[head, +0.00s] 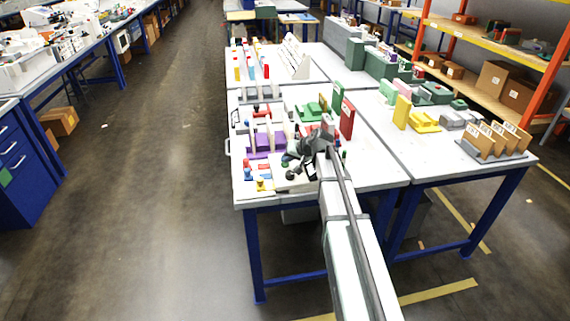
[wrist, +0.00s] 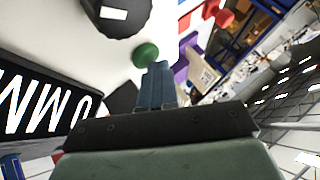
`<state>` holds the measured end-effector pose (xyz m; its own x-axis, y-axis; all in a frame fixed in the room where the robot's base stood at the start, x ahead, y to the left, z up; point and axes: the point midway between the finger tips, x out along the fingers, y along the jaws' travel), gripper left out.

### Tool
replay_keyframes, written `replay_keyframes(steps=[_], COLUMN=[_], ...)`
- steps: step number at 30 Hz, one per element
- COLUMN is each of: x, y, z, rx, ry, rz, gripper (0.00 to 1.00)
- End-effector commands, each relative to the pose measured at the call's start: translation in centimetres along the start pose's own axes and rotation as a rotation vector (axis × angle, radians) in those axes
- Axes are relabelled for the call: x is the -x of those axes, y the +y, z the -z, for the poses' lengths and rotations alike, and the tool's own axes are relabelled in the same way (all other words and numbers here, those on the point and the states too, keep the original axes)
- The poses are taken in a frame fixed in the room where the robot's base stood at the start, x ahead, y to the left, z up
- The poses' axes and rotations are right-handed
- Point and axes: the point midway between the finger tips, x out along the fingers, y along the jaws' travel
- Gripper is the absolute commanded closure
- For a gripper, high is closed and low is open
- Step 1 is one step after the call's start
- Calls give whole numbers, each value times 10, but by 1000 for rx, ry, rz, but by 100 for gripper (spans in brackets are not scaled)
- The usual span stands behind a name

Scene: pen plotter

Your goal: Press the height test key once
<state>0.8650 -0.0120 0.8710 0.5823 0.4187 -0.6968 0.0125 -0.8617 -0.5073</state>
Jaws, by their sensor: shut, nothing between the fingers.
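My gripper (wrist: 155,82) is shut and empty, its two blue-grey fingers together. Just past the fingertips is a small round green key or knob (wrist: 145,55); the tips overlap its lower edge in the wrist view, and I cannot tell whether they touch it. No wording on it is readable, so I cannot tell whether it is the height test key. In the head view my gripper (head: 293,163) is low over the white panel (head: 291,183) at the near part of the table, and partly hides it.
A dark sign with large white letters (wrist: 40,105) lies left of the fingers. A dark round part with a white label (wrist: 118,14) is beyond the green key. Red and purple blocks stand to the right. A purple holder (head: 262,143) and a red upright block (head: 347,120) are nearby.

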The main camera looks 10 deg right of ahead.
Motion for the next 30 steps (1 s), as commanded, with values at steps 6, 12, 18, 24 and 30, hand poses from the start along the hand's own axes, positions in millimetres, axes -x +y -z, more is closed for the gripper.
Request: replay_keyframes(steps=[6,12,18,24,30], x=[8,10,10,14,25], y=[-5,-7,-7,-10,-18], z=[6,7,7,10,18], rx=[1,0,0,0,1], ry=[1,1,0,1,1], rz=[0,-1,0,0,0], gripper=[100,100,100,100,100])
